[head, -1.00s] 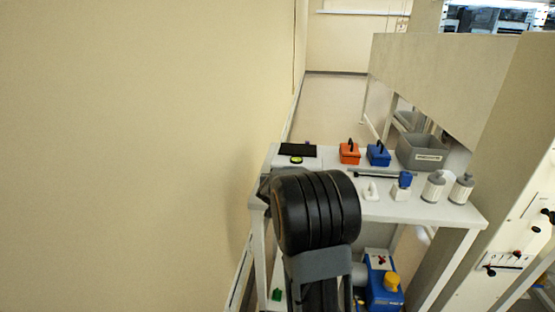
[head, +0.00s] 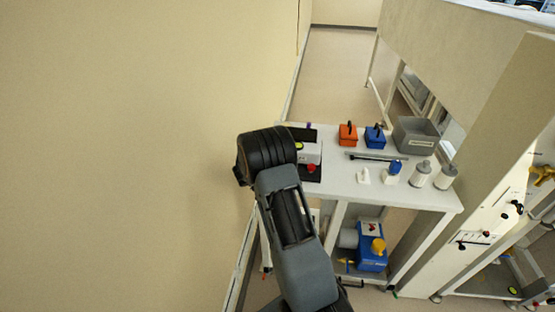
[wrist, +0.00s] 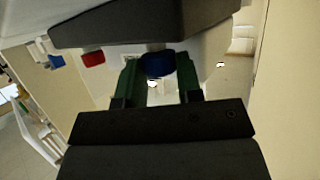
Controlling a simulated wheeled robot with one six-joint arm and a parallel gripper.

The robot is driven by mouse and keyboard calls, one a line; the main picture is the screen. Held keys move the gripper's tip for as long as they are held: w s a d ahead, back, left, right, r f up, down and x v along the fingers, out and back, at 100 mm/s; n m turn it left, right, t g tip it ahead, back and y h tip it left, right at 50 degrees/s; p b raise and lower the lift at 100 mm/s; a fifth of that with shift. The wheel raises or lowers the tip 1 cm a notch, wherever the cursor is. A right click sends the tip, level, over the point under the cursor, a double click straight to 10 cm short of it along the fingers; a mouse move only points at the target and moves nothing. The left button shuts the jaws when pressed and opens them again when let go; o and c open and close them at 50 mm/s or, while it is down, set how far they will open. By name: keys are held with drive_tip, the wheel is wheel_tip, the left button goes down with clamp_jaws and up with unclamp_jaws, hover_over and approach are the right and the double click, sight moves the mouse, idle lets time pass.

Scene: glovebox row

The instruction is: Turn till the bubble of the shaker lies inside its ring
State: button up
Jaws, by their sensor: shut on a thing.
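The shaker (head: 309,154) stands at the left end of the white bench, with a black top plate, a white body and a red knob (head: 311,168). A round yellow-green level vial (head: 299,146) shows on it; the bubble and ring are too small to make out. My arm covers the shaker's left side in the head view. In the wrist view, my gripper (wrist: 158,76) has its green fingers on either side of a blue knob (wrist: 157,63), and is shut on it. In the head view the fingers are hidden behind my wrist.
The bench (head: 335,188) also carries an orange box (head: 347,133), a blue box (head: 375,138), a grey bin (head: 415,137), a dark bar (head: 376,157) and two jars (head: 421,174). A blue pump (head: 371,248) sits below. A wall (head: 110,150) rises close on the left.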

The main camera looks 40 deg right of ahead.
drive_tip(key=shift+w+m+g, duration=0.1)
drive_tip(key=shift+m+g, duration=0.2)
drive_tip(key=shift+g, duration=0.1)
drive_tip(key=o, duration=0.7)
drive_tip(key=shift+c, duration=0.2)
drive_tip(key=shift+a, duration=0.1)
drive_tip(key=shift+b+v, duration=0.35)
drive_tip(key=shift+v, duration=3.35)
drive_tip(key=shift+r, duration=0.1)
